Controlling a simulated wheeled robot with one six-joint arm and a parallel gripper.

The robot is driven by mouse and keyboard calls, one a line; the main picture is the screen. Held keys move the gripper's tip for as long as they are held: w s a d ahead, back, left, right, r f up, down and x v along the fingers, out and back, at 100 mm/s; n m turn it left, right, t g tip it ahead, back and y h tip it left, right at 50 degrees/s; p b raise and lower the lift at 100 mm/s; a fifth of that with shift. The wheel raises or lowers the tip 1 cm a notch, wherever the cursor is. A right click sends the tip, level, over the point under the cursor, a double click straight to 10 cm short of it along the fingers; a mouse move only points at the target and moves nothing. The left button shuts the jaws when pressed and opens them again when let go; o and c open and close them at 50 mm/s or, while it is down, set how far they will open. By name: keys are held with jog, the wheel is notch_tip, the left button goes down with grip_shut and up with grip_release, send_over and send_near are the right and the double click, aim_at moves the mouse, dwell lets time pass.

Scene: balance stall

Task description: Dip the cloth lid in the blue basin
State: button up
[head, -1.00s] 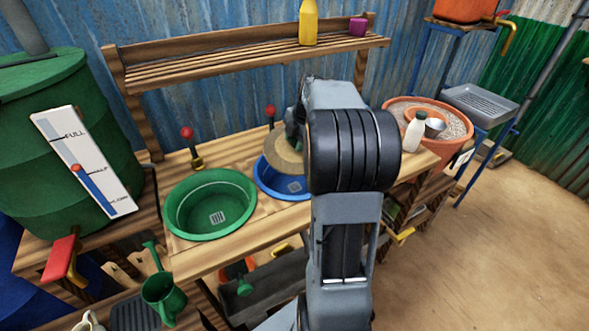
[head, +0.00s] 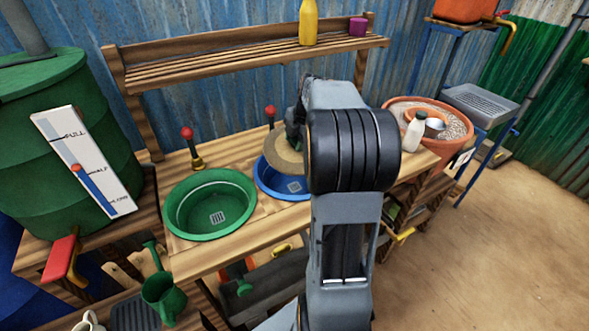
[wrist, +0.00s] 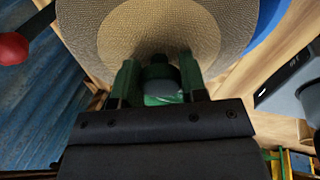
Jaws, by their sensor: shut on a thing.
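The cloth lid (head: 283,153) is a round tan woven disc with a paler middle. It is over the blue basin (head: 268,183) in the head view and covers part of its opening; I cannot tell whether it touches the basin. In the wrist view the lid (wrist: 120,25) fills the top, with a strip of the blue basin's rim (wrist: 270,22) at its right. My gripper (wrist: 160,80) has green fingers shut on the lid's knob (wrist: 158,72). In the head view my arm hides the right part of the lid and basin.
A green basin (head: 180,210) is sunk in the wooden counter to the left. Red-knobbed taps (head: 187,133) stand behind the basins. A terracotta tub (head: 455,142) with a white bottle (head: 414,132) stands at the right. A slatted shelf (head: 200,73) runs above.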

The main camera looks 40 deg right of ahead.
jog(key=shift+r, duration=0.15)
jog(key=shift+r+p, duration=1.3)
jog(key=shift+r, duration=0.6)
